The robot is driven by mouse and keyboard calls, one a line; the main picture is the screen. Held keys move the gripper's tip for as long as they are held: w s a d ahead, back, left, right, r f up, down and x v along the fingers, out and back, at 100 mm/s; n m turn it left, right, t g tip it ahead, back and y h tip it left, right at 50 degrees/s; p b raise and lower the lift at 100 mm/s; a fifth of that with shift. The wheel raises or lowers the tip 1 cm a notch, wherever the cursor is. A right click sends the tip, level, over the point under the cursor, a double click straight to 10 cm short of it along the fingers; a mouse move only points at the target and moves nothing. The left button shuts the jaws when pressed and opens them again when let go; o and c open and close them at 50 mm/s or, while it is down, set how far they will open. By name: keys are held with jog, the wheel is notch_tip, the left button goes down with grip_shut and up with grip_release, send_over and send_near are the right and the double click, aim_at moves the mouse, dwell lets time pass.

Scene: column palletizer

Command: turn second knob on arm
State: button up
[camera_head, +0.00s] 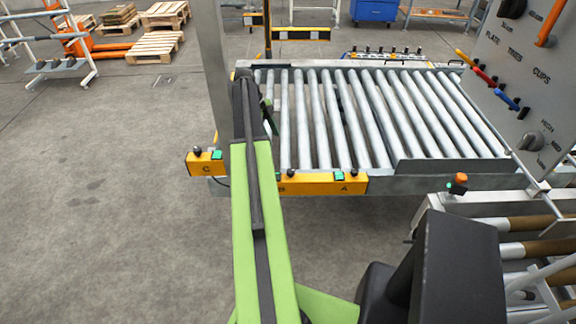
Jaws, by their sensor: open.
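A grey panel (530,85) at the upper right carries a black round knob (512,8) near its top. A grey knob (531,141) sits near its lower edge, beside partly readable lettering. Small dark knobs also top the yellow boxes on the conveyor's front edge: one on box C (207,169), others near the A and B labels. Which knob counts as second I cannot tell. My green and black arm reaches up the middle, left of the panel. My gripper cannot be made out; the arm's far end hides what is behind it.
A roller conveyor (400,66) fills the middle. Yellow, red and blue levers and an orange handle (552,25) stick out from the panel. An orange button (460,178) stands below it. A grey post (213,60) rises beside my arm. Floor (100,220) at left is clear.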

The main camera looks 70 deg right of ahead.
aim_at(290, 170)
jog(key=b+x, duration=1.5)
jog(key=x, duration=0.2)
jog(key=shift+d+r, duration=0.1)
jog(key=shift+s+f+b, duration=0.35)
jog(key=shift+b, duration=0.2)
jog(key=shift+r, duration=0.1)
grip_shut()
jog(key=shift+w+d, duration=0.1)
jog(key=shift+d, duration=0.25)
jog(key=shift+a, duration=0.3)
